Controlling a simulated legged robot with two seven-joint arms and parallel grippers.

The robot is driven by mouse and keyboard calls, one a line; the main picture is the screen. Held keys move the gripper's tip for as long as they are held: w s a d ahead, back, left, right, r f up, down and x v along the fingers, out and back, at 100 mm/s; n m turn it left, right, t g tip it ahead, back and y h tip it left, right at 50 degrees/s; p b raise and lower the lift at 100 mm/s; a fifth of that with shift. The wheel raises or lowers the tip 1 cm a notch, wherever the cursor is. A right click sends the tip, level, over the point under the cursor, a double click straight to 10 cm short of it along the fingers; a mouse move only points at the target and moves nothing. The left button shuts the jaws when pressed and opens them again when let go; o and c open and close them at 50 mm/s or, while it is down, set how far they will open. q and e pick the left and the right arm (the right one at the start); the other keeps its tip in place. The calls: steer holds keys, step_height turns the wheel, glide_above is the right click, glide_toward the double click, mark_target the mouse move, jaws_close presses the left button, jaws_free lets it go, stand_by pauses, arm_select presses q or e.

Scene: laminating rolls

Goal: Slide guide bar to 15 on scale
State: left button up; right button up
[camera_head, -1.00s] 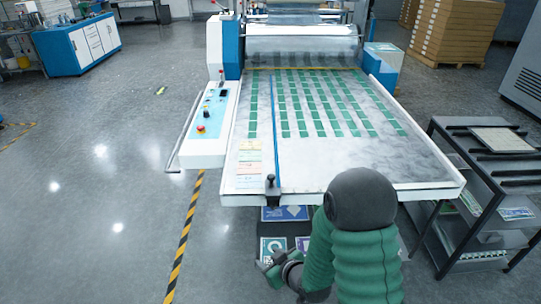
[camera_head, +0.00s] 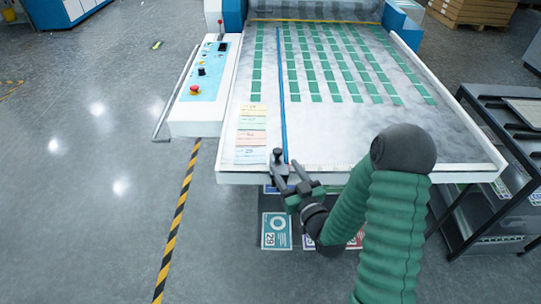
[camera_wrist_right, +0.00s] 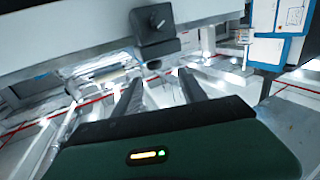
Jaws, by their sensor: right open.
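The blue guide bar (camera_head: 282,90) runs lengthwise over the white table (camera_head: 330,145) of the laminating machine. At its near end, on the table's front edge, is a dark clamp with a knob (camera_head: 277,156). The scale along the front edge is too small to read. My right gripper (camera_head: 287,181) is just below and in front of the clamp, its fingers apart. In the right wrist view, the two open fingers (camera_wrist_right: 160,92) point toward the knob (camera_wrist_right: 152,22), with nothing between them. My left gripper is out of view.
Coloured paper labels (camera_head: 251,135) lie left of the bar. Rows of green pieces (camera_head: 340,65) cover the table. A control panel with a red button (camera_head: 195,89) is at the left, and a dark rack (camera_head: 500,150) stands at the right.

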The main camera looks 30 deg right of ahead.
mark_target(281, 153)
steer(key=w+d+b, duration=0.1)
steer(key=w+d+f+b, duration=0.1)
steer(key=b, duration=0.1)
steer(key=shift+w+f+b, duration=0.25)
steer(key=shift+b, duration=0.05)
steer(key=w, duration=0.2)
steer(key=w+r, duration=0.1)
steer(key=w, duration=0.1)
steer(key=shift+d, duration=0.4)
steer(key=w, duration=0.5)
steer(key=shift+a+r, duration=0.2)
steer(key=shift+a, duration=0.05)
steer(key=shift+d+f, duration=0.15)
steer(key=shift+d, duration=0.35)
steer(key=shift+c, duration=1.4)
steer(key=shift+a, duration=0.25)
jaws_close()
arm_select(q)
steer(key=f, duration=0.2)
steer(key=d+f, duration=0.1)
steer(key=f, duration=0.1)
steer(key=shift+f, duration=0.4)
arm_select(e)
steer(key=shift+d, duration=0.1)
